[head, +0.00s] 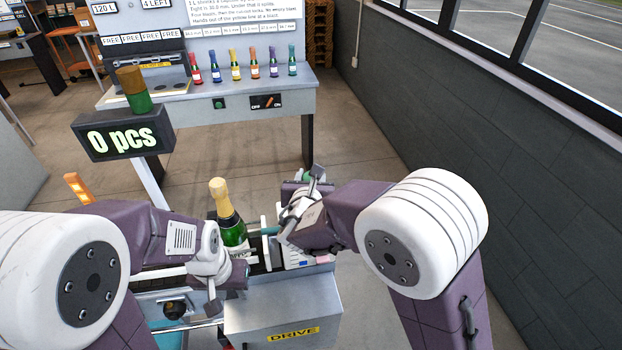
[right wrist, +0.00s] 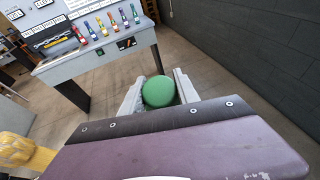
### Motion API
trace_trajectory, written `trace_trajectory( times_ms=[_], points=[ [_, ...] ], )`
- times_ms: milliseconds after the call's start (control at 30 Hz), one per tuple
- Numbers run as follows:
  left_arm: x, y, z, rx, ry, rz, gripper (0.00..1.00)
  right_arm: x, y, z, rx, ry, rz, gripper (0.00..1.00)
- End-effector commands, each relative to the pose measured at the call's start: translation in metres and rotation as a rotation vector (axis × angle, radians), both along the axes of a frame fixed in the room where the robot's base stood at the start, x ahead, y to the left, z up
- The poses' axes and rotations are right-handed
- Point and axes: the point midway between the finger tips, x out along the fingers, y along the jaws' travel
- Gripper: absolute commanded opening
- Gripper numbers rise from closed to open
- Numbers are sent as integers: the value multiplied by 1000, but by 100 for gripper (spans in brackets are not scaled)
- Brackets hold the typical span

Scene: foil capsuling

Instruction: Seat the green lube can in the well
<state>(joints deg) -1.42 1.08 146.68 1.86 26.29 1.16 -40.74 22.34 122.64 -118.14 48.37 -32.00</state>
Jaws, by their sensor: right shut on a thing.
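The green lube can (right wrist: 158,91) shows as a round green end between the two pale fingers of my right gripper (right wrist: 160,95), which is shut on it. In the head view a bit of green (head: 306,176) shows at the right gripper (head: 303,182), held above the machine and right of the bottle. Most of the can is hidden by the gripper. My left gripper (head: 212,290) is low, in front of and left of the bottle; its fingertips are too unclear to tell open or shut. I cannot make out the well.
A green bottle with gold foil (head: 228,218) stands upright close left of my right gripper. A grey box marked DRIVE (head: 285,312) is in front. A "0 pcs" display (head: 122,140) stands left. A bench (head: 225,101) with several small coloured bottles is behind; a wall is right.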

Motion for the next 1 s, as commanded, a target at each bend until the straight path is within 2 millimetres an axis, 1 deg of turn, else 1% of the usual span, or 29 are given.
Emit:
trace_trajectory(
  times_ms=[33, 233, 267, 300, 333, 567, 667, 767, 900, 1000],
  points=[
    [0, 0, -5, 0, 0, 0, 36, -5, -2, -25, -7, 56, 1, 0],
    [0, 0, -4, 0, 0, 0, 36, -5, -3, -25, -7, 56, 0, 0],
    [0, 0, -4, 0, 0, 0, 36, -5, -3, -25, -7, 56, 0, 42],
    [0, 0, -4, 0, 0, 0, 36, -5, -3, -25, -8, 55, -1, 53],
    [0, 0, -4, 0, 0, 0, 36, -5, -3, -25, -8, 56, 0, 62],
    [0, 0, -3, 0, 0, 0, 36, -5, -2, -22, -8, 51, 2, 62],
    [0, 0, -3, 0, 0, 0, 36, -8, -1, -20, -8, 50, 4, 62],
    [0, 0, -7, 0, 0, 0, 36, -22, 2, -13, -6, 46, 8, 62],
    [0, 0, -10, 0, 0, 0, 36, -51, 4, -2, -5, 48, 8, 62],
    [0, 0, -10, 0, 0, 0, 36, -68, 5, 5, -5, 51, 8, 62]
  ],
)
